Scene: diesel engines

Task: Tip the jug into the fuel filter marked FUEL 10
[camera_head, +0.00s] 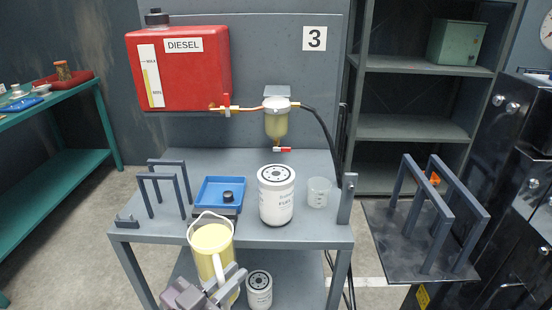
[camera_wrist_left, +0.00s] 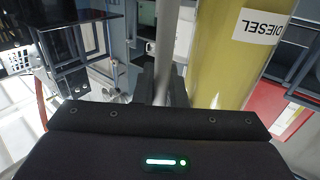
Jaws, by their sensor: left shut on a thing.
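The jug (camera_head: 212,246), full of yellow liquid, is held roughly upright in front of the table's front edge. My left gripper (camera_head: 221,291) is shut on its pale handle, low in the head view. In the left wrist view the jug (camera_wrist_left: 215,60) carries a DIESEL label, and the gripper (camera_wrist_left: 160,88) closes around the handle. A white fuel filter (camera_head: 276,200) with a black top stands upright on the table, behind and right of the jug. FUEL is partly readable on it; the number is too small to read. My right gripper is not in view.
A blue tray (camera_head: 208,203) with a black knob lies left of the filter, and a clear beaker (camera_head: 318,191) stands right of it. Grey frames (camera_head: 168,188) stand at the table's left. Another filter (camera_head: 259,290) is on the lower shelf. A red DIESEL tank (camera_head: 190,85) hangs behind.

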